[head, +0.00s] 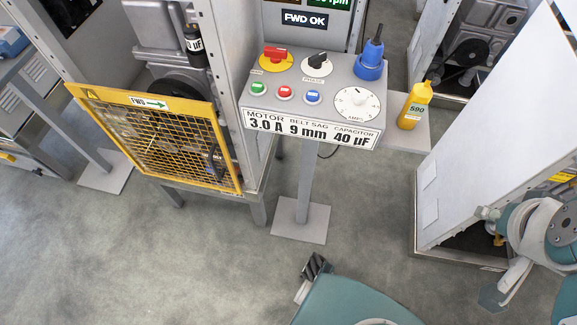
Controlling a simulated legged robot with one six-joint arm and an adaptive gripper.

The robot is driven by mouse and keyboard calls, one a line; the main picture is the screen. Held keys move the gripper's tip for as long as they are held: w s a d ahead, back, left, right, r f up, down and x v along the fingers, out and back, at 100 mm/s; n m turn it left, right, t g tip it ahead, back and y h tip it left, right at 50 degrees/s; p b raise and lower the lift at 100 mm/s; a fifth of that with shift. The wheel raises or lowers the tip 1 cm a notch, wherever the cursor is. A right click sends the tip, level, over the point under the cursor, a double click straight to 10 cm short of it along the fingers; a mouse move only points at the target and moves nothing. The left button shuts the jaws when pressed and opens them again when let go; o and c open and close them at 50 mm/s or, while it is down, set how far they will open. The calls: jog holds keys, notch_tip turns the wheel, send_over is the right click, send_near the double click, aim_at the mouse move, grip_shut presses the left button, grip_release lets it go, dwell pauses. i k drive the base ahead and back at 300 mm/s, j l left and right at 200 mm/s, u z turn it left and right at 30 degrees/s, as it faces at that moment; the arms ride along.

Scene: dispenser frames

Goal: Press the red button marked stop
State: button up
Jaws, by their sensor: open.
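The red stop button (285,93) sits on the sloped top of the grey control box (330,84), between a green button (258,88) and a blue button (313,97). Its small label is too fine to read. A dark ridged tip at the bottom centre looks like part of my gripper (315,266). It is below and well apart from the box in the picture. The rest of it is hidden behind a teal part of mine. It holds nothing that I can see.
Behind the buttons are a red switch on yellow (275,57), a black selector (317,62) and a blue plug (370,60); a white dial (357,104) is at right. A yellow bottle (414,105) stands beside the box. A yellow mesh guard (160,140) is left. Floor in front is clear.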

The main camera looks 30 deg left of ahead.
aim_at(284, 91)
jog(key=k+j+u, duration=0.15)
jog(key=u, duration=1)
